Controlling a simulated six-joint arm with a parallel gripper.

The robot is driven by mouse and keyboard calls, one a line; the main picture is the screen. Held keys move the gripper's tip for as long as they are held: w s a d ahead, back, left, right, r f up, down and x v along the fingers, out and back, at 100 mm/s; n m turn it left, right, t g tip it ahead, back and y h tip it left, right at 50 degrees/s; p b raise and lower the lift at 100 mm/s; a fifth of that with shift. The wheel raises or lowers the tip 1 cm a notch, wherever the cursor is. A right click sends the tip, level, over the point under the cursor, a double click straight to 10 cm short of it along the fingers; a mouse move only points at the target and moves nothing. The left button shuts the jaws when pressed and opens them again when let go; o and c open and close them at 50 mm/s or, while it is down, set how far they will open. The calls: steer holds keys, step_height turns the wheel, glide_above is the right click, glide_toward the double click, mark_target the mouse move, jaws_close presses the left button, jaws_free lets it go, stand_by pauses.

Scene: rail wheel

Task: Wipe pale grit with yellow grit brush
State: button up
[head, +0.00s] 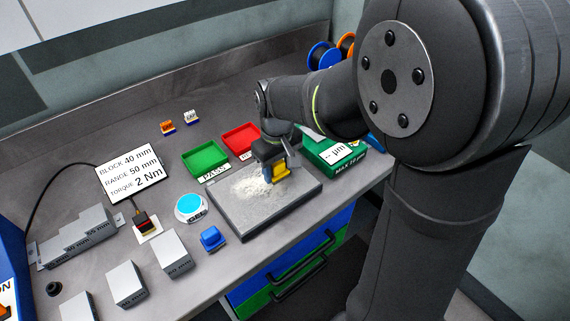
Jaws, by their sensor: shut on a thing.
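The pale grit (251,186) lies as a loose patch on the dark grey plate (236,225). My gripper (275,163) is over the right part of the plate, shut on the yellow grit brush (280,173). The brush is upright at the right edge of the grit patch. Its lower end is at or very near the plate; I cannot tell whether it touches. My gripper's fingers are small here and partly hidden by the brush and wrist.
Behind the plate are a green tray (205,172) and a red tray (257,134). A green box (347,164) stands to the right. A blue-topped gel pot (190,207) and a blue block (212,240) sit left of the plate. Grey blocks (127,283) stand front left.

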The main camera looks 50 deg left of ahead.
mark_target(238, 195)
steer(key=shift+s, duration=5.8)
steer(key=shift+w+a, duration=0.25)
steer(key=shift+a, duration=0.45)
steer(key=shift+w+d, duration=0.1)
steer(key=shift+w, duration=6.7)
steer(key=shift+w+r, duration=0.1)
steer(key=shift+r, duration=0.1)
step_height(238, 195, up, 8)
steer(key=shift+f, duration=0.1)
